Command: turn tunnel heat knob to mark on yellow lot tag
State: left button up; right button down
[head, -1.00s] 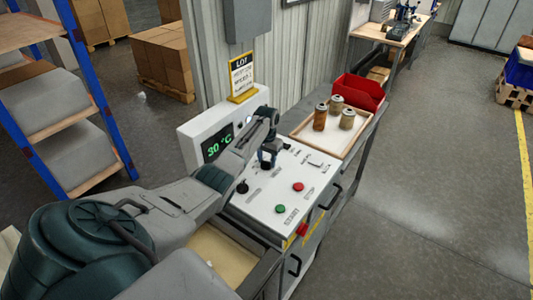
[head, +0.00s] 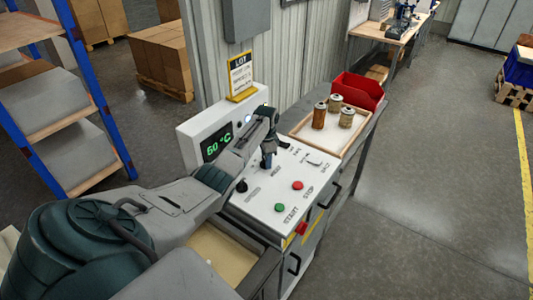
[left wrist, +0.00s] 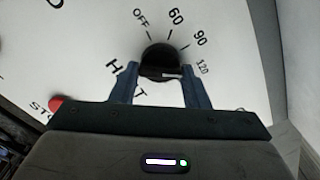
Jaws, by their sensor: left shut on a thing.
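The black heat knob (left wrist: 160,58) sits on the white panel in the left wrist view, with marks OFF, 60, 90 and 120 around its far side. My left gripper (head: 268,160) is shut on this knob, one finger on each side. Which mark the knob's pointer faces is not clear. The green display (head: 218,146) reads 60 °C. The yellow lot tag (head: 241,76) stands on top of the display housing; its heading reads LOT, but its smaller lines are too small to read surely. My right gripper is not in view.
The panel (head: 262,207) also has another black knob (head: 241,187), a red button (head: 297,185) and a green button (head: 279,207). A tray (head: 305,131) with several cartridges and a red bin (head: 358,90) stand beyond it. Open floor lies to the right.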

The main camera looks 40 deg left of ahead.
pick_arm(q)
jog(key=shift+r+m, duration=0.15)
jog(key=shift+m, duration=0.15)
jog(key=shift+a, duration=0.1)
jog(key=o, duration=0.9)
jog(key=shift+o, duration=0.2)
jog(key=shift+r, duration=0.45)
notch_tip(320, 180, up, 10)
jog(key=b, duration=0.4)
jog(key=shift+f, duration=0.1)
